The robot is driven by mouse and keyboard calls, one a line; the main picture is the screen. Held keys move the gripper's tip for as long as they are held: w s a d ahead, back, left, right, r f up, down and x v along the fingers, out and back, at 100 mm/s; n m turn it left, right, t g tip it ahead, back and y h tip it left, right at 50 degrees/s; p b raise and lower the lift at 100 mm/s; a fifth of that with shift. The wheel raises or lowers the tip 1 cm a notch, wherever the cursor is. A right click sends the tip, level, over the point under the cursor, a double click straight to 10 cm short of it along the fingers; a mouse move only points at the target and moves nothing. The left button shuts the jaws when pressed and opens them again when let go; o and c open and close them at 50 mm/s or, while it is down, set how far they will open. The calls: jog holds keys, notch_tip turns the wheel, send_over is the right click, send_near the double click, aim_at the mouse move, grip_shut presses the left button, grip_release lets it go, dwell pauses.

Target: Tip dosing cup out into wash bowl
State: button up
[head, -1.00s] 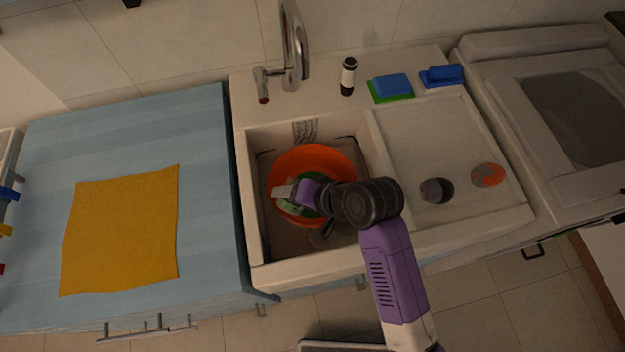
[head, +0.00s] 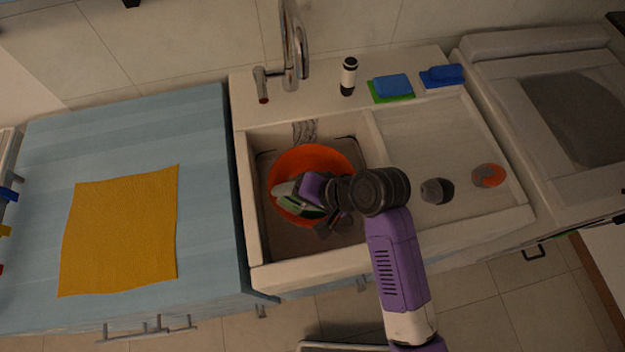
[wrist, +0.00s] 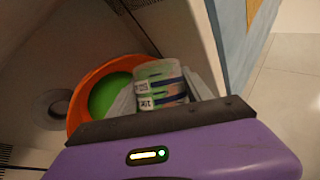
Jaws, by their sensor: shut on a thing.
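The orange wash bowl (head: 322,157) sits in the left sink basin; its rim also shows in the wrist view (wrist: 84,92). A green area (wrist: 104,97) shows inside it. My gripper (wrist: 161,92) is shut on the dosing cup (wrist: 160,72), a clear, greenish cup with dark bands and white labels, between its two grey fingers. In the head view my gripper (head: 300,194) is over the bowl, and the cup (head: 304,211) shows only as a green patch, mostly hidden by my gripper. The cup looks tilted; its contents cannot be made out.
The basin wall (head: 250,210) stands close on the left. A tap (head: 292,50) rises behind. A black-and-white bottle (head: 348,76) and sponges (head: 393,85) stand on the back ledge. Two small round things (head: 437,191) are on the drainboard. A yellow cloth (head: 122,230) lies on the blue counter.

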jog(key=shift+r, duration=0.1)
dwell(0.3)
jog(key=shift+w+d+f+m+g+y, duration=0.2)
jog(key=shift+w+d+g+y, duration=0.05)
jog(key=shift+w+g, duration=0.2)
jog(key=shift+w+d+f+m+g+y, duration=0.15)
jog(key=shift+w+d+m+g+y, duration=0.1)
jog(key=shift+w+g, duration=0.15)
dwell(0.6)
jog(key=shift+w+d+r+m+g+y+p, duration=0.1)
jog(key=shift+w+r+m+g+y+p, duration=0.35)
jog(key=shift+g+p, duration=0.5)
dwell(0.9)
